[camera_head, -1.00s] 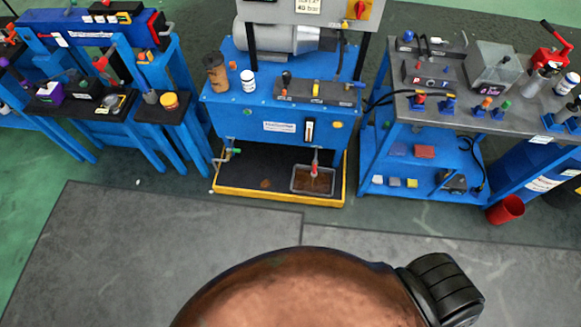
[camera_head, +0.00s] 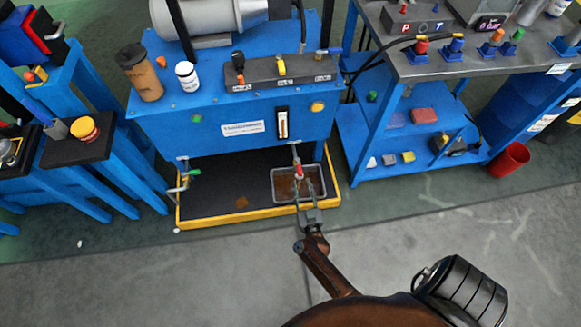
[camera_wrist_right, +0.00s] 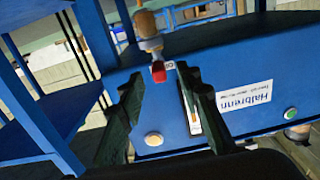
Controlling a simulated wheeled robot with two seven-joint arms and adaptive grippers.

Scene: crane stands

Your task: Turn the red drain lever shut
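The red drain lever (camera_head: 299,171) is on a small valve low on the front of the blue power unit (camera_head: 215,140), above a grey drip pan (camera_head: 283,198) holding brown liquid. My right gripper (camera_head: 309,190) reaches up from below with its fingers spread, close to the lever. In the right wrist view the red lever end (camera_wrist_right: 158,72) shows between the tips of the two open fingers, below a metal and tan valve part (camera_wrist_right: 148,30). I cannot tell whether a finger touches it. My left gripper is not in view.
A yellow-rimmed black tray (camera_head: 255,214) lies under the unit. A green-handled valve (camera_head: 191,173) is at its left. A sight gauge (camera_head: 282,123) is above the lever. A blue cart (camera_head: 352,120) and red bucket (camera_head: 510,160) stand to the right. The grey floor in front is open.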

